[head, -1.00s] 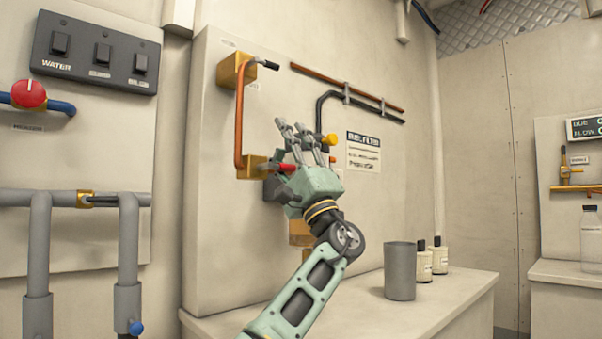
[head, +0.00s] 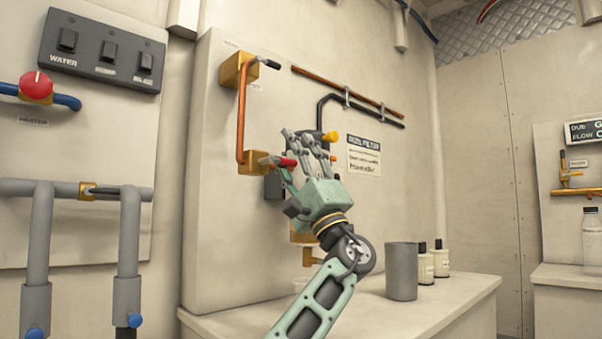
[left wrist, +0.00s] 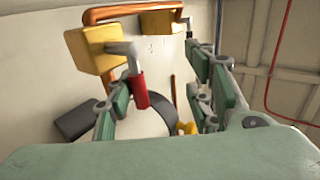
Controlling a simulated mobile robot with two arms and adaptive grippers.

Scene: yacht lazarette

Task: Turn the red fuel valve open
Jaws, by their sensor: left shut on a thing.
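The red fuel valve handle (head: 287,162) sticks out on a grey lever from a brass valve body (head: 256,163) on the wall panel. A copper pipe (head: 240,115) runs up from that body. My left gripper (head: 304,150) is at the handle, its fingers pointing up toward the panel. In the left wrist view, the red grip (left wrist: 139,91) lies between the fingers, against the left finger, and the right finger stands well apart from it. My right gripper is not in view.
A yellow knob (head: 331,136) on a black pipe is close behind the fingers. A brass valve with a black-tipped lever (head: 262,63) is above. A grey cup (head: 401,272) and bottles (head: 440,258) stand on the counter (head: 375,312) below.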

